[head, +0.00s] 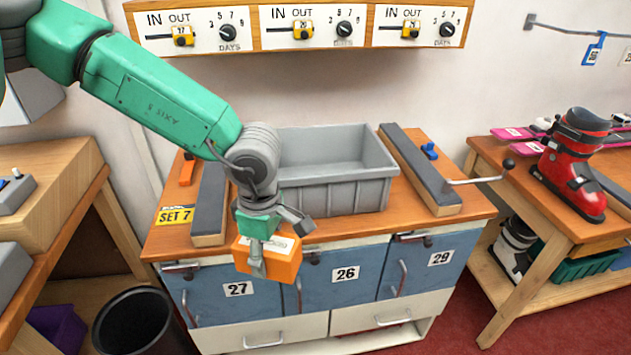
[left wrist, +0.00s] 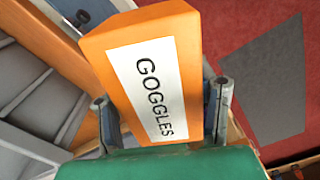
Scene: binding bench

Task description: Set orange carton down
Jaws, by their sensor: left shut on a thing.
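The orange carton (head: 268,262) is in my left gripper (head: 272,240), which is shut on it. In the head view it hangs in front of the bench's front edge, before the blue doors marked 27 and 26. In the left wrist view the carton (left wrist: 140,75) has a white label reading GOGGLES, with a gripper finger at each side. Whether it touches anything below cannot be told, but it appears clear of the benchtop. My right gripper does not show.
A grey bin (head: 335,185) stands on the wooden bench (head: 300,232) between two dark padded rails, the left (head: 210,200) and the right (head: 420,170). A lever (head: 480,180) sticks out at right. A black waste bin (head: 140,320) stands at lower left. A red ski boot (head: 573,165) sits on the right table.

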